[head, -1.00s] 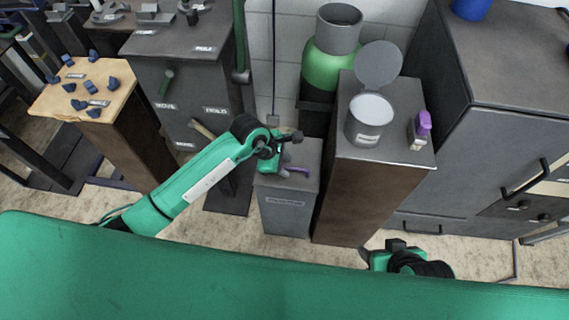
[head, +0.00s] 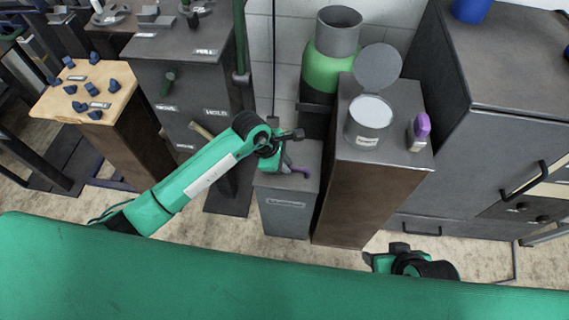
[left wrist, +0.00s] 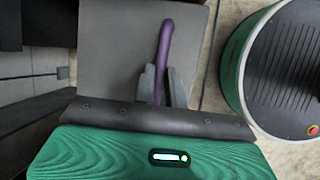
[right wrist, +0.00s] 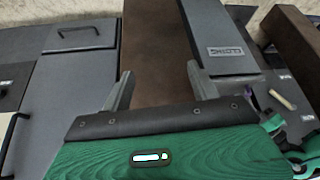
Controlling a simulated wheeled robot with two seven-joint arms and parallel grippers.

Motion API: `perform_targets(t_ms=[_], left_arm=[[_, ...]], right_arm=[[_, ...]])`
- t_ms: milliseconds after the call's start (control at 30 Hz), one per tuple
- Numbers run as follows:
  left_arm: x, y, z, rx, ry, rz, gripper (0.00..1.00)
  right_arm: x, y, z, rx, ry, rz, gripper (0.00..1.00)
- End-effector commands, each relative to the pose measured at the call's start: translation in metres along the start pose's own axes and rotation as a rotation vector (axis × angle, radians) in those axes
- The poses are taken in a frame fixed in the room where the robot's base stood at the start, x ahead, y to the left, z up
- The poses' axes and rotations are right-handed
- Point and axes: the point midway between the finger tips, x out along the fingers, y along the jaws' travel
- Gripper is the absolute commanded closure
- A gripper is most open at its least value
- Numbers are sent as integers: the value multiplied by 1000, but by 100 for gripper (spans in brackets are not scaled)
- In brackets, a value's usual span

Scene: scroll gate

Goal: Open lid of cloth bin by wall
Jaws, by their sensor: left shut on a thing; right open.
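The cloth bin (head: 287,208) is a grey box with a label on its front, standing on the floor by the wall. Its flat grey lid (left wrist: 112,45) looks shut and carries a purple curved handle (left wrist: 165,45). My left gripper (head: 290,165) is over the lid, and its fingers are shut on the handle in the left wrist view (left wrist: 158,85). My right gripper (right wrist: 158,92) is open and empty, low at the front right. The bin also shows in the right wrist view (right wrist: 228,60), with its label readable as cloths.
A tall brown-sided cabinet (head: 365,200) stands close against the bin's right side, with an open grey can (head: 371,115) and a purple-capped bottle (head: 419,132) on top. A green cylinder (head: 328,70) stands behind. A grey cabinet (head: 190,90) is at left. Floor in front is partly clear.

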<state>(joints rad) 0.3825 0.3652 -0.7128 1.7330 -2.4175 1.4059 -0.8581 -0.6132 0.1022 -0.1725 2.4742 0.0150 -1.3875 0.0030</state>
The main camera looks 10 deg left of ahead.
Motion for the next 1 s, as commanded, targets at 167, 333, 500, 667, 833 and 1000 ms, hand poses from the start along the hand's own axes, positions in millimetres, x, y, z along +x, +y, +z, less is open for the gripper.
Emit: perform_targets(t_ms=[167,333,500,667,833,1000], left_arm=[[-15,12,5,-31,2,-74,100],[-27,26,10,-75,2,-175,100],[-37,42,15,-122,1,-288,100],[-43,56,18,-161,0,-384,100],[-49,66,20,-173,-1,-414,100],[-52,74,21,-174,-1,-412,100]], right_arm=[[-19,13,10,20,-109,34,39],[-1,13,14,19,-126,31,39],[3,12,15,19,-126,30,39],[-7,12,13,19,-111,31,39],[-6,7,9,11,-65,18,39],[2,0,1,1,-1,-1,39]])
